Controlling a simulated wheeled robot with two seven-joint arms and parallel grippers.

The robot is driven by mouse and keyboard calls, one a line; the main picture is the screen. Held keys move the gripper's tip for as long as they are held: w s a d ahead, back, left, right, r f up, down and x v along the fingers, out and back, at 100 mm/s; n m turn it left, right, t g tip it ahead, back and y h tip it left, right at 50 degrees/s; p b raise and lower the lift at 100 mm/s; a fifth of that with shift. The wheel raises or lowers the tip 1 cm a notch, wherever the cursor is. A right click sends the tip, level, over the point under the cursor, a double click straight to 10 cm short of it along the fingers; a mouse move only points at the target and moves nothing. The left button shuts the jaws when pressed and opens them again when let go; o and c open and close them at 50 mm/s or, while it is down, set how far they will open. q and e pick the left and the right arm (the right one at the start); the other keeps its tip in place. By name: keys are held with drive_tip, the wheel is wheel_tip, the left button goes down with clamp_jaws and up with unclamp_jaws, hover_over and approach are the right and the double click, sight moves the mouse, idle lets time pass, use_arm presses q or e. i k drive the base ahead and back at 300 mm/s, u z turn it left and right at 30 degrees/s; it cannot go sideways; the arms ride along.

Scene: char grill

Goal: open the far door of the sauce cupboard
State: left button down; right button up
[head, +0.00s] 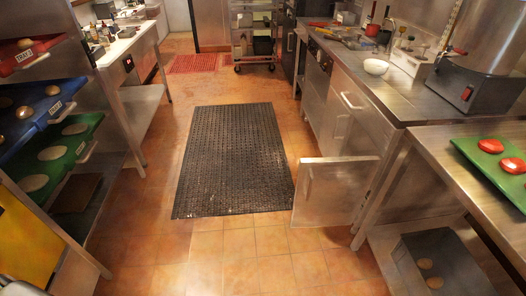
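A steel cupboard stands under the right-hand counter, its front facing the aisle. Its near door (335,192) is swung out into the aisle, with its handle on the left edge. Farther along the same front, a steel panel (340,125) with a pale bar handle (352,100) looks shut; I cannot tell for sure that it is the far door. The inside of the cupboard and any sauces are hidden from this angle. Neither of my grippers shows in the head view.
A black mat (235,160) lies on the clear tiled floor. A rack with trays (45,115) stands at the left. A steel table with a green tray (490,165) is at the right. A white bowl (375,66) sits on the counter. A trolley (253,45) is at the back.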

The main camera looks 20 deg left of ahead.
sight(330, 192)
drive_tip(key=u, duration=0.15)
drive_tip(key=i, duration=1.35)
drive_tip(key=z, duration=0.55)
